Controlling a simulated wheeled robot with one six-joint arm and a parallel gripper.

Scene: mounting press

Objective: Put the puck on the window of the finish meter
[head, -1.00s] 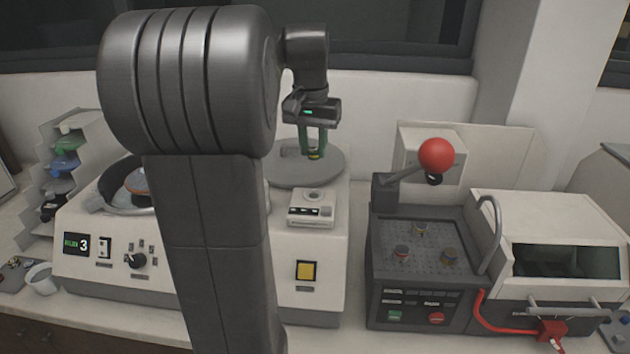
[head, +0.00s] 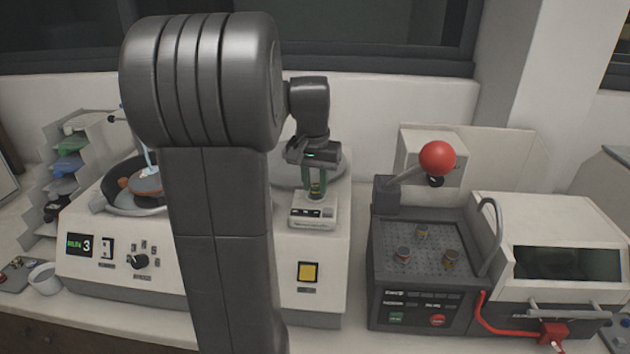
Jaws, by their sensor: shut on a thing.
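The finish meter (head: 314,217) is a small white box on top of the white machine, with a dark display and buttons on its front. My gripper (head: 316,190) points down over the meter, with its green fingers shut on the puck (head: 316,189). The puck is small, with a dark and yellowish look, and sits between the fingertips. It is right at or just above the meter's window. The gripper and puck hide the window, and I cannot tell whether the puck touches it.
A grey round plate (head: 280,174) lies behind the meter. To the right stands a dark unit (head: 420,265) with several small pucks and a lever with a red ball (head: 437,158). My arm blocks part of the view.

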